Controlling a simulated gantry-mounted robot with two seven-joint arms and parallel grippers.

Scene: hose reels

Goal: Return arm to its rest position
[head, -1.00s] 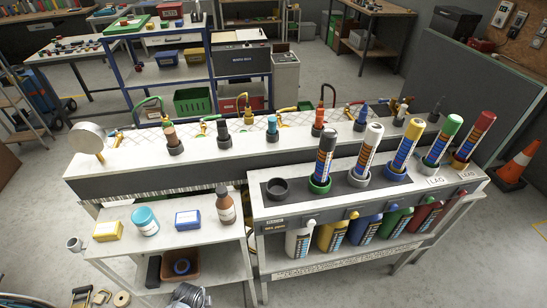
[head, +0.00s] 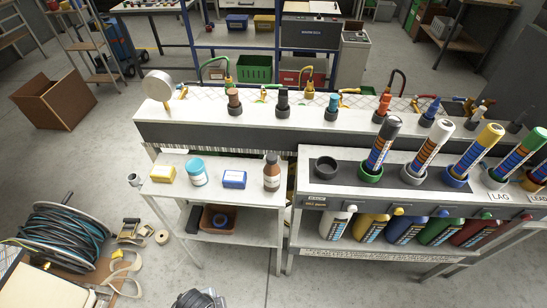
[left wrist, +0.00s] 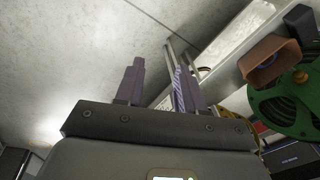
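My left gripper (left wrist: 157,88) shows in the left wrist view with its two dark fingers spread apart and nothing between them. Past the fingers are a pale, grey-white surface and a metal rail. Neither gripper shows clearly in the head view; a dark rounded part (head: 198,298) at the bottom edge may be mine. My right gripper is in no current view.
A long bench (head: 205,131) holds several coloured nozzles. In front stand a rack (head: 303,184) with several tubes and a small white table (head: 207,197) with boxes and bottles. A hose reel (head: 62,240) and cardboard box (head: 53,102) stand left on the floor. Open floor lies between.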

